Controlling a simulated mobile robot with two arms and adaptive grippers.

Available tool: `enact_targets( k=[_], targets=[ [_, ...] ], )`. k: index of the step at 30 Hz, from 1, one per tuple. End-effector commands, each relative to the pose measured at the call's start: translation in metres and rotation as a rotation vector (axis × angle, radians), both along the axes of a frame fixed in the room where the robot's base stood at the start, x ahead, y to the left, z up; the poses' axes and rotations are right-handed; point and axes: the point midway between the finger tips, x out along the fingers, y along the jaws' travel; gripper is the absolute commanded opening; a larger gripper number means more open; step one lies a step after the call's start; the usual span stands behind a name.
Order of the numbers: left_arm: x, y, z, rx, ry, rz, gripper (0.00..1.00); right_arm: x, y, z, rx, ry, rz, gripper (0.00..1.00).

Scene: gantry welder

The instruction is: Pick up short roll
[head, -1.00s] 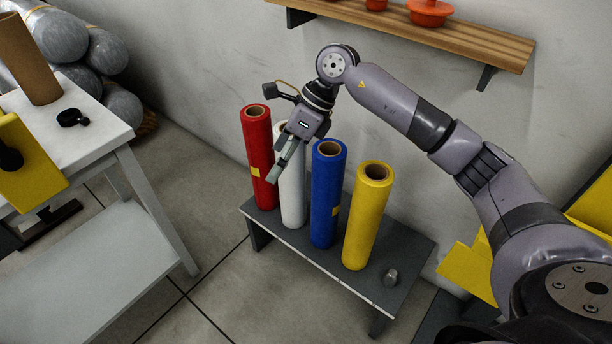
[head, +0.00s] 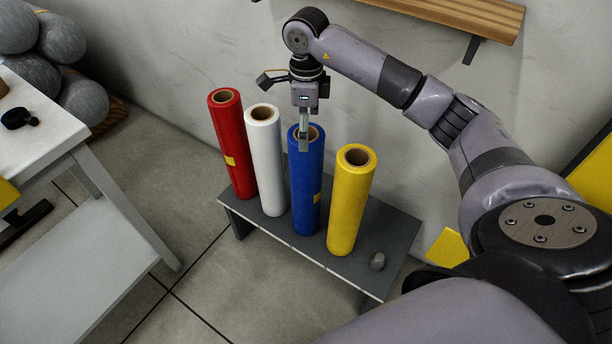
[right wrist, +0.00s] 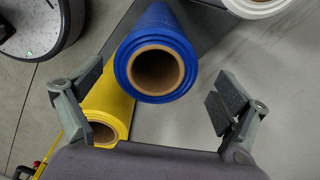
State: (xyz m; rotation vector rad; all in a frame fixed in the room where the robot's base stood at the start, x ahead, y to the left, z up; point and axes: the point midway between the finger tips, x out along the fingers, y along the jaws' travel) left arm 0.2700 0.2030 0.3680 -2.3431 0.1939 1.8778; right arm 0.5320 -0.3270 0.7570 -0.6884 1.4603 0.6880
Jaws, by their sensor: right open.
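Four upright rolls stand in a row on a low dark bench (head: 392,228): red (head: 232,150), white (head: 269,170), blue (head: 306,190) and yellow (head: 348,210). I cannot tell clearly which is the short roll. My right gripper (head: 303,147) points down at the top of the blue roll. In the right wrist view my right gripper (right wrist: 155,98) is open, with its fingers wide apart and the blue roll's (right wrist: 160,28) hollow end between and beyond them. The yellow roll (right wrist: 108,108) lies partly behind the left finger there. My left gripper is out of view.
A wooden shelf (head: 470,18) is on the wall above. Floor in front of the bench is clear.

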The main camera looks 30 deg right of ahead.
Motion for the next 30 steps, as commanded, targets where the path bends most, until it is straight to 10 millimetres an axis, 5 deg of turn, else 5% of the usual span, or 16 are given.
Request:
enact_targets(
  k=[16,26,30],
  targets=[
    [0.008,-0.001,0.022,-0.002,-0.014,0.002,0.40,-0.005,0.003,-0.062,0.001,0.002,0.000,0.93],
    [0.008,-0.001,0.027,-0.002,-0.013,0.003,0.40,-0.004,0.003,-0.068,0.000,-0.001,0.001,0.93],
    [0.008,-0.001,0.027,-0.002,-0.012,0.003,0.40,-0.004,0.003,-0.068,0.000,-0.001,0.001,0.84]
  ],
)
